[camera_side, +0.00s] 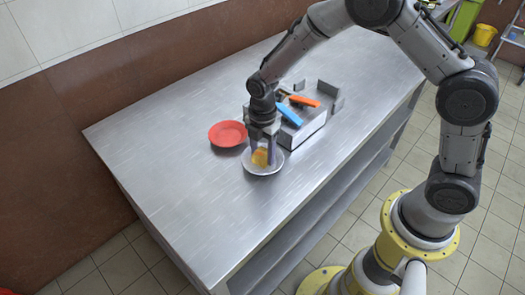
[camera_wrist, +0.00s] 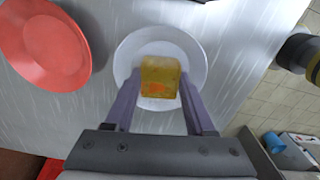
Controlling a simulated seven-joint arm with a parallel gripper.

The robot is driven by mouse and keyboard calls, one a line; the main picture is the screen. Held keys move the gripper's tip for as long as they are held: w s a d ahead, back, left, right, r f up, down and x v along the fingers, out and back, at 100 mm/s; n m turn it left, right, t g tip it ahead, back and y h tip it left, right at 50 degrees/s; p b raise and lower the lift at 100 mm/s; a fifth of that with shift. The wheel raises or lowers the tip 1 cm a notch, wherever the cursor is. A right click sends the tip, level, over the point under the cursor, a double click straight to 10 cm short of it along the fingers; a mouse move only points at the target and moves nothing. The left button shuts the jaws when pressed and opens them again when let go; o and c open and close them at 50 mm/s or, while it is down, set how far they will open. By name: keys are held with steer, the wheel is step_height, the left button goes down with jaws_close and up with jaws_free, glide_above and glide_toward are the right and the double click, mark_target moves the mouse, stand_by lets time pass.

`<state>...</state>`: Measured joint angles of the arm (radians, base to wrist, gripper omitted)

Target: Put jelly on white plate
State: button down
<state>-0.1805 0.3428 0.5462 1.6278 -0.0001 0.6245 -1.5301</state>
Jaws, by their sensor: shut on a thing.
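The jelly (camera_wrist: 160,74) is a yellow-amber block with an orange patch inside, held between the two fingers of my gripper (camera_wrist: 160,98). The side view shows the jelly (camera_side: 260,158) low over the white plate (camera_side: 275,168), with my gripper (camera_side: 263,150) pointing down on it. In the wrist view the round white plate (camera_wrist: 196,60) lies behind the jelly, which overlaps its middle. I cannot tell whether the jelly touches the plate, as its underside is hidden.
A red plate (camera_side: 227,134) lies to the left of the white plate and also shows in the wrist view (camera_wrist: 42,45). A grey metal box (camera_side: 301,128) with blue and orange handled things stands just behind. The left part of the steel table (camera_side: 160,150) is clear.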

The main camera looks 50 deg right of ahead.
steer(key=shift+f, duration=0.2)
steer(key=shift+c, duration=0.8)
jaws_free()
steer(key=shift+c, duration=1.4)
steer(key=shift+r, duration=0.1)
steer(key=shift+r, duration=2.4)
steer(key=shift+r, duration=0.1)
step_height(320, 180, up, 7)
